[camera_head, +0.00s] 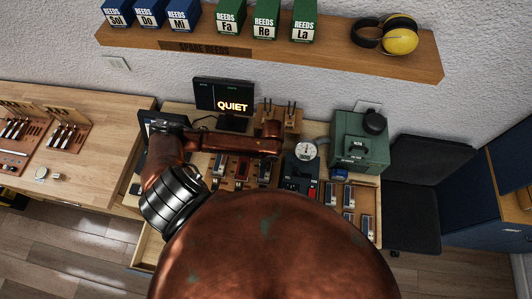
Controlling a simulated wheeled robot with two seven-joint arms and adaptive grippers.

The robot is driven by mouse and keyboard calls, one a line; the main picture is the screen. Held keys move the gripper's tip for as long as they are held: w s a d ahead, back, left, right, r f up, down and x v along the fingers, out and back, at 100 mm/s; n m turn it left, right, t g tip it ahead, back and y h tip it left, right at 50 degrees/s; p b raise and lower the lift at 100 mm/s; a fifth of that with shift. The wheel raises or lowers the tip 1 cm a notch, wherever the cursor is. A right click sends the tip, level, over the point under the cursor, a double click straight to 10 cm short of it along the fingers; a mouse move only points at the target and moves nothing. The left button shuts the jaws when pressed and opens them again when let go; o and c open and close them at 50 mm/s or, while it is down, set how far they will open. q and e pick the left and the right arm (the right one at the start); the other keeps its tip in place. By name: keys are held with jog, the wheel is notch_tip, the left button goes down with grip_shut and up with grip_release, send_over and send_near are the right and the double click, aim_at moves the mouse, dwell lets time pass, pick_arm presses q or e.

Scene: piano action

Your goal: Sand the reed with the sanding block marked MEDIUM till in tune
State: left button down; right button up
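A dark fixture with a red part (300,184) sits mid-bench below a round white dial (305,151). I cannot make out the reed. My copper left arm reaches across the bench from the left, but no gripper fingers show at its end. My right gripper does not show.
A small black screen (224,95) reads QUIET. A green case (360,141) stands at the bench's back right, beside a black chair (415,185). Above, a wooden shelf (345,62) holds reed boxes and yellow ear defenders (400,42). A side bench (105,105) adjoins at left.

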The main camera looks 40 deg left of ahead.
pick_arm(q)
jog(key=shift+w+d, duration=0.35)
jog(key=shift+d, duration=0.25)
jog(key=shift+r+p, duration=0.15)
jog(key=shift+p, duration=0.45)
jog(key=shift+r, duration=0.65)
jog(key=shift+a+r+p, duration=0.1)
jog(key=shift+r+p, duration=0.2)
jog(key=shift+p, duration=0.2)
jog(key=shift+r+p, duration=0.6)
jog(key=shift+p, duration=0.15)
jog(key=shift+r+p, duration=0.55)
jog(key=shift+r, duration=1.8)
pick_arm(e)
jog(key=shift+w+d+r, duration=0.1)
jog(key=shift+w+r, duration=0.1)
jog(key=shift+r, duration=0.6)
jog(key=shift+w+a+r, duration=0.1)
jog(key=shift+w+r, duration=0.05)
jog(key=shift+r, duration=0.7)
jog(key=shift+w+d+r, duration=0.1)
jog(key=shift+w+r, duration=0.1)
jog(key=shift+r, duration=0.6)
